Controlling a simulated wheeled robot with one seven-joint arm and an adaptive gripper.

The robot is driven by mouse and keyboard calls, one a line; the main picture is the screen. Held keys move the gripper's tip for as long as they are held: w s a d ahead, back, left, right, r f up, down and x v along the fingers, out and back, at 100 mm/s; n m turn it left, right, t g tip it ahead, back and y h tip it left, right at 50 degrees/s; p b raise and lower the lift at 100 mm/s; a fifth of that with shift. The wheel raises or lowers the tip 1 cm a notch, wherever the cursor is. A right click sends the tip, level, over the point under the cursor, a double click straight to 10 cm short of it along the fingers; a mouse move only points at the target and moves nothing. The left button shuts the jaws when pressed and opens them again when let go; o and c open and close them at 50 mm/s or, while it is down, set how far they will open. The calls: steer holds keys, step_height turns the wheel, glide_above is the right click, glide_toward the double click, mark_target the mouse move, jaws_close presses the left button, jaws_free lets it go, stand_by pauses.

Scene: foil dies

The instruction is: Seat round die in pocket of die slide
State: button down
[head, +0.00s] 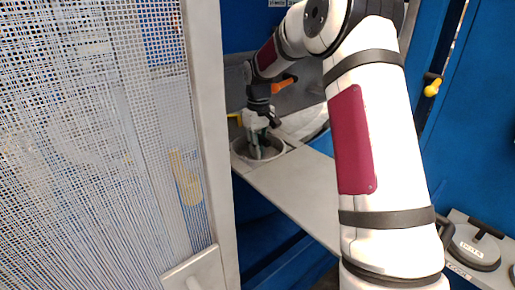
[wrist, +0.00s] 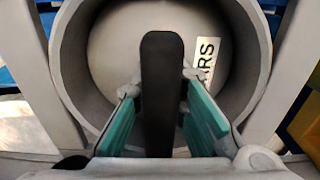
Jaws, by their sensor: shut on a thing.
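The round die (wrist: 112,45) is a grey disc with a dark bar handle (wrist: 162,95) and a white label, of which I read "ARS" in the wrist view. My gripper (wrist: 160,84), with green finger pads, is shut on the handle, one finger on each side. The die lies within the circular wall of the pocket (wrist: 75,60). I cannot tell whether it rests on the pocket floor. In the head view my gripper (head: 259,153) reaches down into the pocket at the far end of the grey die slide (head: 285,188); the die itself is mostly hidden there.
A mesh guard door (head: 110,130) with a grey frame stands at the left. A yellow-knobbed lever (head: 431,89) is on the blue right-hand panel. The near part of the slide is clear.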

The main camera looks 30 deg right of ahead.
steer(key=c, duration=1.6)
jaws_free()
steer(key=shift+f, duration=0.1)
step_height(320, 180, up, 11)
steer(key=b, duration=0.3)
steer(key=shift+w+r, duration=0.1)
steer(key=shift+r, duration=0.1)
steer(key=shift+s+a+r, duration=0.2)
steer(key=shift+r, duration=0.35)
steer(key=s+a+r+t, duration=0.1)
steer(key=s+a+r, duration=0.15)
steer(key=s, duration=0.25)
steer(key=s+a+r+t+h, duration=0.1)
steer(key=s+a, duration=0.3)
steer(key=s+a+r+t, duration=0.1)
steer(key=s+a+r, duration=0.15)
steer(key=s, duration=0.25)
steer(key=s+a+f+m+t, duration=0.1)
steer(key=s+a+f, duration=0.1)
steer(key=s, duration=0.5)
steer(key=s+a+f+m+t+y, duration=0.1)
steer(key=s+a+f, duration=0.2)
steer(key=s, duration=0.5)
steer(key=shift+s+f+t, duration=0.25)
steer(key=shift+f+t, duration=0.05)
